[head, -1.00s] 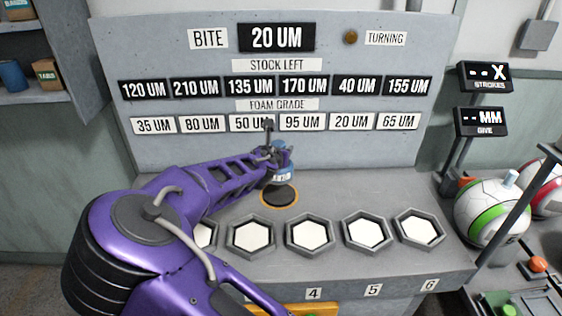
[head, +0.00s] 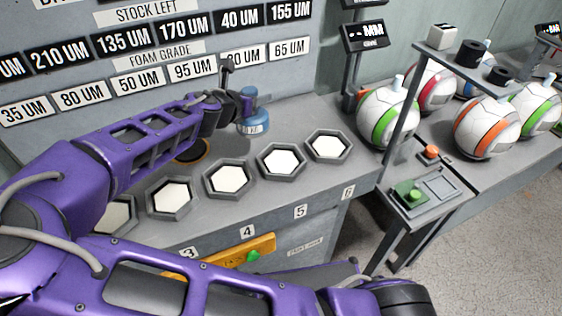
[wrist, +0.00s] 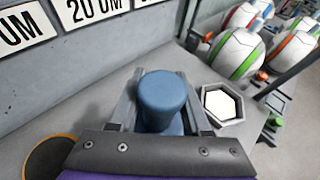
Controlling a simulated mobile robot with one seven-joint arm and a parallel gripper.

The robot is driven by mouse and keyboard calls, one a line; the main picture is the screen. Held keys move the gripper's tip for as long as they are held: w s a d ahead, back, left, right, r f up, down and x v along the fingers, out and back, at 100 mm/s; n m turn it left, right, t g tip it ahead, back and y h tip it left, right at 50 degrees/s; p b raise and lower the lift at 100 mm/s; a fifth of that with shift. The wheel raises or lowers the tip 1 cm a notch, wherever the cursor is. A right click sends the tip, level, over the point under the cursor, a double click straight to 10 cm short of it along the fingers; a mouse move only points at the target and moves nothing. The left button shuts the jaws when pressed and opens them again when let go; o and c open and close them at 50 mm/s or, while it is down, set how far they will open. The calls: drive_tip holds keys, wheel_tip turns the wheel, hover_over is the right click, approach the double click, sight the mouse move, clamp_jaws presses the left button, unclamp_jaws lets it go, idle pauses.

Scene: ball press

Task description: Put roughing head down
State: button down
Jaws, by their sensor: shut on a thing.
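The roughing head, which I take to be the blue capped cylinder (head: 253,121) with a pale label, is held at the end of my purple arm near the back of the grey bench. In the wrist view it (wrist: 163,100) stands between both fingers of my gripper (wrist: 163,112). My gripper also shows in the head view (head: 243,108), shut on the head. The head's underside and any gap to the bench cannot be made out. A dark disc with an orange rim (head: 192,151) lies to its left, partly behind my arm; it also shows in the wrist view (wrist: 48,158).
Several hexagonal holders with white pads, such as the one above label 6 (head: 329,146), line the bench front. The sign panel (head: 135,60) rises behind. A rack with balls (head: 387,117) stands at right. Bare bench (head: 290,118) lies right of the head.

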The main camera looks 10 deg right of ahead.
drive_tip(key=s+d+m+g+h, duration=0.1)
drive_tip(key=s+d+m+h, duration=0.2)
drive_tip(key=d, duration=0.4)
drive_tip(key=shift+y, duration=0.3)
drive_tip(key=shift+s+d+f+b, duration=0.1)
drive_tip(key=shift+s+f+b, duration=0.25)
drive_tip(key=shift+f, duration=1.15)
drive_tip(key=shift+s+a+f+b, duration=0.1)
drive_tip(key=shift+s+f+b, duration=0.2)
drive_tip(key=shift+f, duration=1.2)
drive_tip(key=shift+s+d+f+b, duration=0.15)
drive_tip(key=shift+f+b, duration=0.25)
drive_tip(key=shift+f, duration=1.1)
drive_tip(key=shift+f, duration=0.1)
drive_tip(key=shift+c, duration=1.8)
unclamp_jaws()
drive_tip(key=shift+f, duration=0.1)
drive_tip(key=shift+s+a+r+g, duration=0.2)
drive_tip(key=shift+r+g, duration=0.05)
drive_tip(key=shift+g, duration=0.05)
drive_tip(key=p+v, duration=0.1)
drive_tip(key=v, duration=1)
drive_tip(key=shift+s+a+p, duration=0.2)
drive_tip(key=shift+s+p, duration=0.05)
drive_tip(key=shift+p, duration=0.05)
